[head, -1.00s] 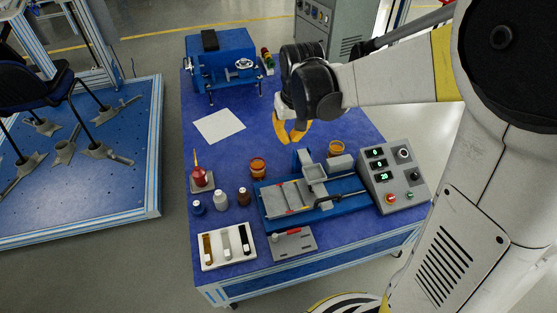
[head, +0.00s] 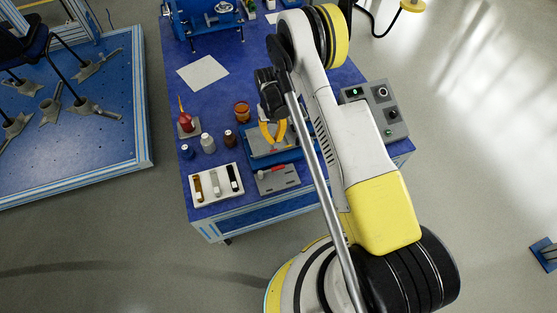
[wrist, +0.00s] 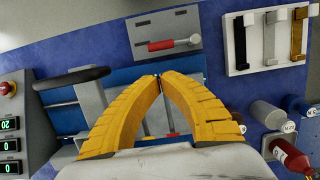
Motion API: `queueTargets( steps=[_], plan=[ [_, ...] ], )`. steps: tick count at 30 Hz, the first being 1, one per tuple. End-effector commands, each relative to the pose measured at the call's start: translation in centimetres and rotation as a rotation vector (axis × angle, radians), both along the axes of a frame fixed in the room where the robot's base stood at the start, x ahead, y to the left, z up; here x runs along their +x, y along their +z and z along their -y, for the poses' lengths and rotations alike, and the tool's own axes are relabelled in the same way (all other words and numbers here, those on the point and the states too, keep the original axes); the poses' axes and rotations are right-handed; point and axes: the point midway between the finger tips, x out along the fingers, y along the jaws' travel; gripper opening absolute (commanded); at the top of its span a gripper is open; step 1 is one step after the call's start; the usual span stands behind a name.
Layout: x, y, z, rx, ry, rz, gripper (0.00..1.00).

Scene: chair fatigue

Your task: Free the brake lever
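My gripper (wrist: 160,78) has its two yellow fingers arched together, tips meeting with hardly a gap and nothing seen between them. In the head view my gripper (head: 272,143) hangs over the front of the blue fixture (head: 258,152), near the grey plate. A red-handled lever (wrist: 168,44) lies on a grey plate (wrist: 150,24), beyond the fingertips in the wrist view; it also shows in the head view (head: 271,171). A black-handled lever (wrist: 70,78) sits on the fixture, left of the fingers. I cannot tell which is the brake lever. My arm and gripper hide much of the fixture.
A white tray (head: 214,202) with several samples lies left of the plate. Small bottles and a red oil can (head: 187,124) stand behind it. A control box (head: 374,112) is at the right. A paper sheet (head: 203,73) lies behind on the blue table.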

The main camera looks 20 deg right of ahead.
Motion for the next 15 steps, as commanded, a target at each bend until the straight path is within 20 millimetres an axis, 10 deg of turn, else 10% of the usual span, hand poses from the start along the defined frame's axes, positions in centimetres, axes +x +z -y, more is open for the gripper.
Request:
queueTargets(
  steps=[15],
  plan=[
    [-0.27,-1.18,0.0,0.0,0.0,-0.007,0.0]
  ],
)
